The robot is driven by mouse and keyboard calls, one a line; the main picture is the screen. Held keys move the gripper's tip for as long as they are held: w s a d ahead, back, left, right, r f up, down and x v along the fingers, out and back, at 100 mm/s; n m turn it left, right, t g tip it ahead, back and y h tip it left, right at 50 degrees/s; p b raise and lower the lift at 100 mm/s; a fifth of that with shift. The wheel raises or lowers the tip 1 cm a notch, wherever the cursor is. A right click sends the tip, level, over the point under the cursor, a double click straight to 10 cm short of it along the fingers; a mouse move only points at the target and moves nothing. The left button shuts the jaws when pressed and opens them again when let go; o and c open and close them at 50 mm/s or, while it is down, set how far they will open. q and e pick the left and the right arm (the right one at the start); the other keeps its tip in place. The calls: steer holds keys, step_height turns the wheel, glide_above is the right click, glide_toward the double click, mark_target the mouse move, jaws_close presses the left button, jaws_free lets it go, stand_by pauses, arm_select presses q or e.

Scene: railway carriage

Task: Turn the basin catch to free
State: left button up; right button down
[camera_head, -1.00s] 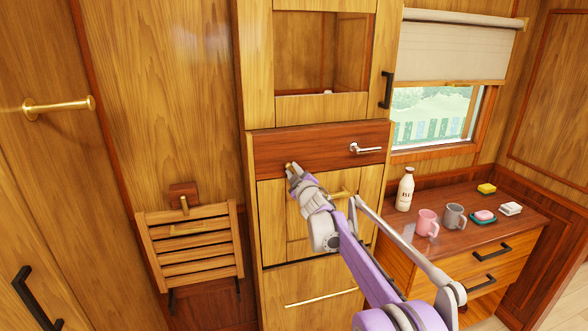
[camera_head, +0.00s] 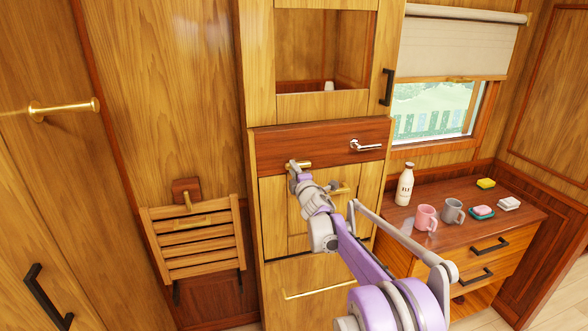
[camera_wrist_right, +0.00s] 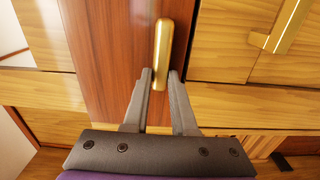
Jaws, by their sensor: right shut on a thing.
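The basin catch, a brass bar (camera_head: 303,165), is on the left part of the dark red-brown panel (camera_head: 330,150) in the column. It lies along the panel's length, roughly level in the head view. My right gripper (camera_head: 294,166) is at the left end of the bar. In the right wrist view the catch (camera_wrist_right: 163,45) stands out past the fingertips, its near end between the fingers of my right gripper (camera_wrist_right: 161,82). The gripper is shut on it. My left gripper is not in view.
A chrome lever (camera_head: 366,146) is on the panel's right side. A brass handle (camera_head: 341,189) is on the door below. At right, a counter (camera_head: 400,225) holds a bottle (camera_head: 404,186), two mugs and small blocks. A folded slatted seat (camera_head: 195,240) hangs at left.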

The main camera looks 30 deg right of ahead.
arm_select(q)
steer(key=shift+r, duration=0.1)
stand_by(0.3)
arm_select(e)
steer(key=c, duration=0.7)
jaws_free()
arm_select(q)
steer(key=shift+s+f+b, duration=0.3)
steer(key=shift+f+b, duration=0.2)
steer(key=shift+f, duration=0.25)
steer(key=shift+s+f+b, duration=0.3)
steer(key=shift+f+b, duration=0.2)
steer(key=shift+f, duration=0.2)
arm_select(e)
steer(key=shift+v, duration=5.45)
